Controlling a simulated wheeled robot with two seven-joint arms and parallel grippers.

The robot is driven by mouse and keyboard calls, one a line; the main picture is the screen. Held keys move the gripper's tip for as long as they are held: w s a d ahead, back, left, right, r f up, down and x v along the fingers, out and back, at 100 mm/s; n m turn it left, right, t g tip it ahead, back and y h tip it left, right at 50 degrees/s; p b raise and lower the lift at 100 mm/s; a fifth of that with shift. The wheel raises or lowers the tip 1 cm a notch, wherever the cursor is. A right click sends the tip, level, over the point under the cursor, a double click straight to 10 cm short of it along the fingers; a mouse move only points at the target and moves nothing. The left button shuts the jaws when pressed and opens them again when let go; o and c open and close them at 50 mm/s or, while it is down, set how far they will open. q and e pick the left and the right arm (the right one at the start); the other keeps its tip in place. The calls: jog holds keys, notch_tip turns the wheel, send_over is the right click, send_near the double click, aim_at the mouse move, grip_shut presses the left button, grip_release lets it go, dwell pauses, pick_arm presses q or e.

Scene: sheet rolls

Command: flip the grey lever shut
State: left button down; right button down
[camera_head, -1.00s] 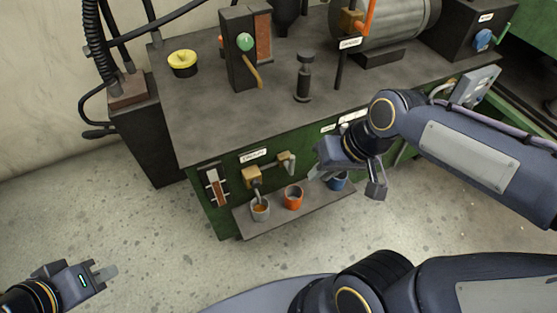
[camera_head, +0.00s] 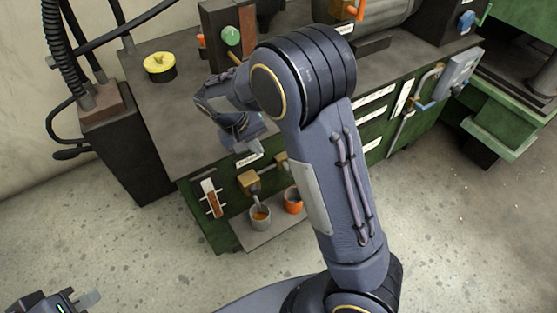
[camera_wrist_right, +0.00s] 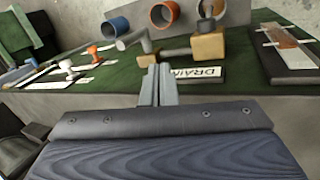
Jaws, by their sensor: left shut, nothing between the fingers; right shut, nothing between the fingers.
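I cannot tell the lever's exact position. My right gripper (camera_head: 250,143) is shut and empty above the label near the bench edge; its fingers (camera_wrist_right: 160,72) appear apart from the valve. My left gripper (camera_head: 88,299) is shut and empty, low at left.
A blue cup (camera_wrist_right: 117,25) shows in the wrist view. A yellow-topped pot (camera_head: 160,66) stands on the bench. My right forearm hides the bench's middle.

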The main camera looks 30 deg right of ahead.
dwell(0.3)
jog(key=s+d+f, duration=0.1)
jog(key=d+f, duration=0.6)
jog(key=f, duration=0.2)
jog(key=shift+d+f+b, duration=0.15)
jog(key=shift+d+b, duration=0.2)
jog(key=shift+b, duration=0.05)
